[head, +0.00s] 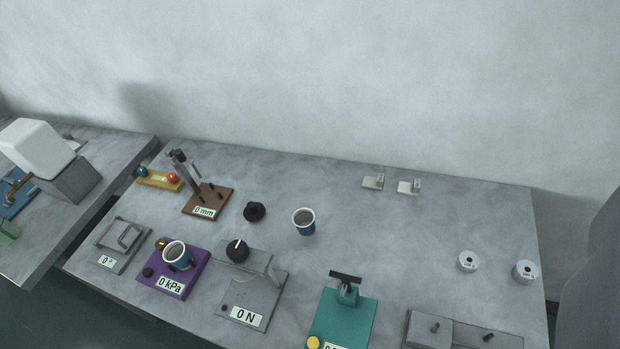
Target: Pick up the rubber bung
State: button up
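A small black round piece with a narrower raised top, which looks like the rubber bung (254,211), stands on the grey table (340,262).
Nearby stand a brown-based 0 mm gauge (207,201), a purple 0 kPa device (172,273) bearing another cup (177,255), a grey 0 N device (250,290) and a green press (343,315). A second table (120,160) is left.

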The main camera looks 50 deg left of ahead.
aim_at(253, 211)
jog(key=z, duration=1.15)
jog(key=k, duration=2.2)
jog(key=u, duration=1.8)
jog(key=i, duration=1.3)
jog(key=u, duration=0.05)
